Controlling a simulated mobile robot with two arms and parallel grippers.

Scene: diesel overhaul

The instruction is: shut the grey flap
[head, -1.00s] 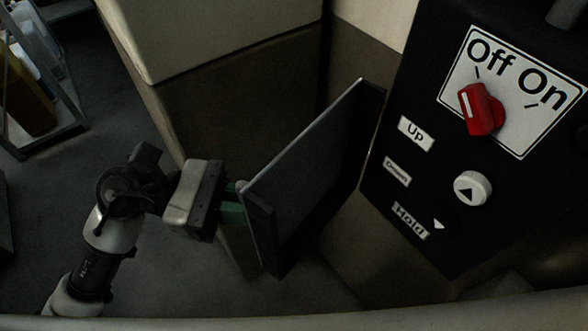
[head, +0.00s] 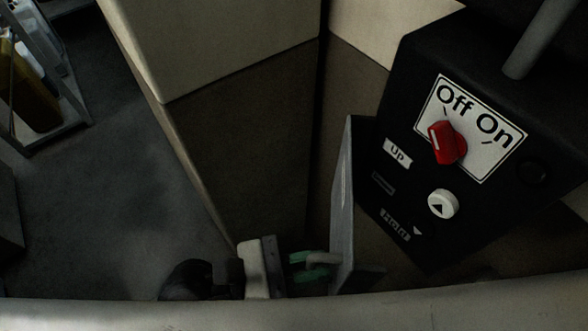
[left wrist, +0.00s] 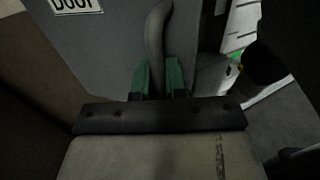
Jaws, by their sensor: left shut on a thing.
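The grey flap (head: 345,208) stands open, attached near the left side of the black control box (head: 405,140). In the head view it is seen almost edge-on. In the left wrist view its grey face (left wrist: 110,50) fills the upper middle, with a partly cut-off label (left wrist: 76,5). My left gripper (head: 312,266) is at the flap's lower left side, its green fingers shut on the flap's curved grey handle (left wrist: 157,35). The fingers (left wrist: 158,78) sit on both sides of the handle. My right gripper is not in view.
The box front carries a red Off/On knob (head: 446,143) and a white arrow button (head: 443,204). A large beige and brown cabinet (head: 220,60) stands behind. A pale rail-like edge (head: 300,313) crosses the bottom. Open grey floor (head: 120,190) lies to the left.

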